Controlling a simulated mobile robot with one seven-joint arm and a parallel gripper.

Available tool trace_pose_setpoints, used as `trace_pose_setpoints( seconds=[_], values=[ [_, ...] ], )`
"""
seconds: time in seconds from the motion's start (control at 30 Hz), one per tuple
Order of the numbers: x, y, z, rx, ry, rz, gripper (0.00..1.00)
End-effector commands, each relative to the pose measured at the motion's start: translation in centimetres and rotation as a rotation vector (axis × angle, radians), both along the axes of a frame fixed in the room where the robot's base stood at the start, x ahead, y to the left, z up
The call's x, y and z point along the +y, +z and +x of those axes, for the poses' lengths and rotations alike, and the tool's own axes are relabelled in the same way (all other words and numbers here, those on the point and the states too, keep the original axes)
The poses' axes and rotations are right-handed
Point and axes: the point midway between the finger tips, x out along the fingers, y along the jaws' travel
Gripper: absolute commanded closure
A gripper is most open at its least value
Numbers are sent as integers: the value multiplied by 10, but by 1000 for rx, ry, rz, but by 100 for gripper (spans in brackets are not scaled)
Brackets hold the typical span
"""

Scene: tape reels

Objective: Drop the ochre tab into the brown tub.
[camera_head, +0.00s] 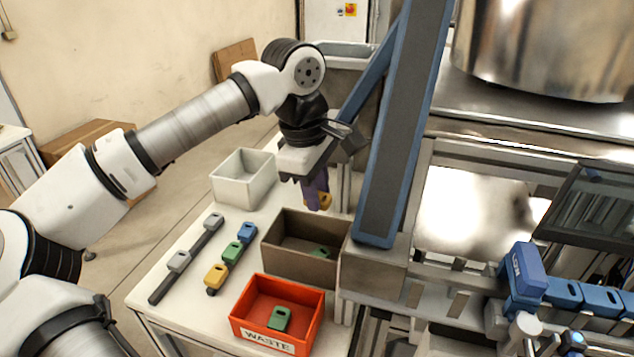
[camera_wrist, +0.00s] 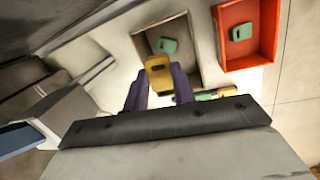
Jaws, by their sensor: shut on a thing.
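The ochre tab (camera_wrist: 159,74) is between the fingers of my gripper (camera_wrist: 158,90) in the wrist view. In the head view my gripper (camera_head: 317,198) is shut on the ochre tab (camera_head: 325,201), which is partly hidden by the purple fingers. It is held above the table, behind the brown tub as the head camera sees it. The brown tub (camera_head: 297,259) stands open on the table and has a green tab (camera_head: 320,253) inside. In the wrist view the brown tub (camera_wrist: 198,68) lies just beyond the held tab, with its green tab showing.
A red WASTE bin (camera_head: 265,330) holding a green tab stands in front of the brown tub. A white bin (camera_head: 243,178) stands at the back left. Racks with grey (camera_head: 180,260), blue, green and ochre tabs lie left. A blue-sided conveyor (camera_head: 400,130) rises close right of my gripper.

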Motion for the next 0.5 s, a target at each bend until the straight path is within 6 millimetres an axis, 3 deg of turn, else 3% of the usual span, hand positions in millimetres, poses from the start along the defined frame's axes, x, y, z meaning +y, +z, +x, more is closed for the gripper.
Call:
trace_pose_setpoints(
  seconds=[0.03,0.13,0.47,0.5],
  values=[
    [0,-11,0,1,0,0,95],
    [0,-19,0,0,0,0,95],
    [0,-21,0,0,0,0,95],
    [0,-21,0,0,0,0,70]
  ],
)
